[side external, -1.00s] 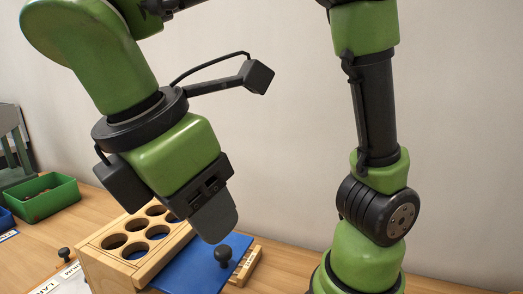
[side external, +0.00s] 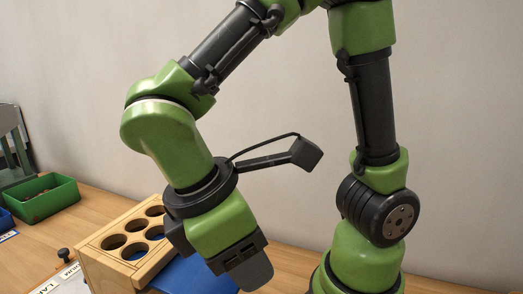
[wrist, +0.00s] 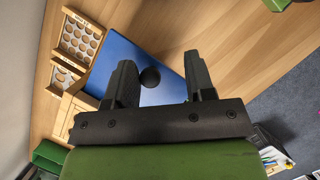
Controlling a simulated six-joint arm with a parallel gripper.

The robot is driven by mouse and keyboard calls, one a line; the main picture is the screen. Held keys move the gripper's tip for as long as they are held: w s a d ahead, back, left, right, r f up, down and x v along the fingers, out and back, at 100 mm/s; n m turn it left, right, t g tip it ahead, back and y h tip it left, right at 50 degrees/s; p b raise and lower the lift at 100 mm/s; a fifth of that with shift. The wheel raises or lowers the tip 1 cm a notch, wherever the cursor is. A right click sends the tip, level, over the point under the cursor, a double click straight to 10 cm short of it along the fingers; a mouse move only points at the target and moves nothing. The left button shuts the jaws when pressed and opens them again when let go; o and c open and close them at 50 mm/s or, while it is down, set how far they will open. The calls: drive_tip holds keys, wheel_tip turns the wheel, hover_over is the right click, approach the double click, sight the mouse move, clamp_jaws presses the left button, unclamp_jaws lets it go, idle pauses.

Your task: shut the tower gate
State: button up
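The tower (side external: 104,263) is a pale wooden block with several round holes in its top. A blue sheet, the gate (side external: 185,276), sticks out from its right side in the side view. In the wrist view the gate (wrist: 121,52) lies with its round black knob (wrist: 150,77) showing between my fingers. My gripper (wrist: 163,80) is open, its two dark fingers on either side of the knob in that picture; I cannot tell whether they touch it. In the side view my gripper (side external: 250,271) hides the knob and the gate's outer end.
A green bin (side external: 42,200) with brown items stands at the far left. A small black knob (side external: 64,254) and labels lie left of the tower. Wooden racks with round holes (wrist: 81,38) sit beside the gate. Bare table (wrist: 185,22) lies beyond it.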

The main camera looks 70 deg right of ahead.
wheel_tip(320, 180, up, 9)
drive_tip(key=a, duration=0.2)
drive_tip(key=w+d+m+t+y, duration=0.1)
drive_tip(key=d+m+t+y, duration=0.4)
drive_tip(key=d+m+t, duration=0.5)
drive_tip(key=m, duration=0.3)
drive_tip(key=shift+f, duration=0.15)
drive_tip(key=shift+a, duration=0.1)
